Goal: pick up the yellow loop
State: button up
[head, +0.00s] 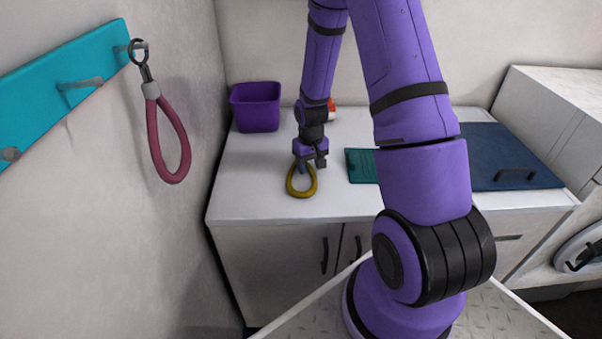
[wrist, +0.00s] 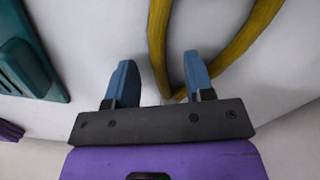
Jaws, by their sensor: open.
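The yellow loop (head: 301,192) lies on the white counter in the head view. In the wrist view the yellow loop (wrist: 228,58) runs as two strands that meet close to my gripper. My gripper (head: 310,165) is low over the counter at the loop's far end. In the wrist view my gripper (wrist: 160,80) has its two blue fingers apart. One strand passes between the fingers; the other passes at or behind the right finger, and I cannot tell whether they touch.
A purple bin (head: 255,108) stands at the counter's back left. A teal item (head: 361,166) lies right of my gripper, with a dark blue panel (head: 510,158) beyond. A maroon loop (head: 168,140) hangs from a teal hook rail (head: 75,80) on the left wall. The counter's front left is clear.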

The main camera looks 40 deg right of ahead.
jog(key=shift+f, duration=0.35)
jog(key=shift+c, duration=0.2)
grip_shut()
jog(key=shift+r, duration=0.2)
